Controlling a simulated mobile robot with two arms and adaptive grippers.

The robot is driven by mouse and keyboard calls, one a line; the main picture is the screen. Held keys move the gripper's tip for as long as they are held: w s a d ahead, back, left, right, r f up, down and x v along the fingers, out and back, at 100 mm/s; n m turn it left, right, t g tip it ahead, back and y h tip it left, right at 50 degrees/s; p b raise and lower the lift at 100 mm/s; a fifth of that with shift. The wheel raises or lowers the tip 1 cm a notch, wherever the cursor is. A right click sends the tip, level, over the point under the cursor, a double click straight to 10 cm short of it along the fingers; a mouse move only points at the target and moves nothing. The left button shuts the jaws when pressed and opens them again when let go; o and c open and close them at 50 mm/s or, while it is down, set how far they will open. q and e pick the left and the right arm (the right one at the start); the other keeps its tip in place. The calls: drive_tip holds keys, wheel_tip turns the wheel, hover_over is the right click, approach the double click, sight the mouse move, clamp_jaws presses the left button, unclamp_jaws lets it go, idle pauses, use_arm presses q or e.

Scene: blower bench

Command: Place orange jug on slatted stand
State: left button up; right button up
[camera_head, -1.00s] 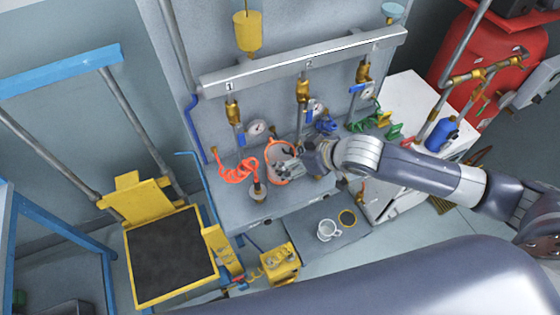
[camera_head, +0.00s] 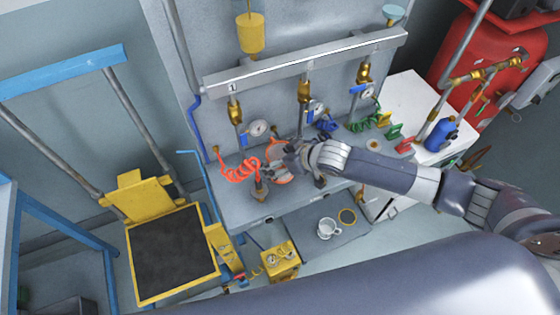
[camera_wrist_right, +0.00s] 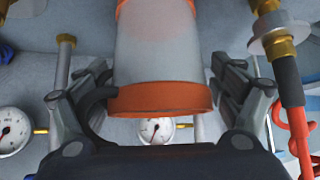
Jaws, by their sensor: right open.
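The orange jug (camera_head: 282,178), a pale clear body with orange bands, stands on the grey bench below the pipe manifold. My right arm partly hides it in the head view. In the right wrist view, the jug (camera_wrist_right: 160,98) shows large and upright between the two fingers. My right gripper (camera_head: 276,168) is open around the jug, and in the wrist view its fingers (camera_wrist_right: 158,85) stand on both sides with gaps. I cannot clearly make out the slatted stand. My left gripper is out of view.
A red coiled hose (camera_head: 238,171) hangs close left of the jug. Gauges and brass valves (camera_head: 305,92) line the wall behind. A clear mug (camera_head: 327,228) sits on a lower grey shelf. A white cabinet (camera_head: 405,95) with a blue bottle (camera_head: 441,135) stands right.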

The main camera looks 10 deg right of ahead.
drive_tip(key=shift+c, duration=0.2)
drive_tip(key=c, duration=1.3)
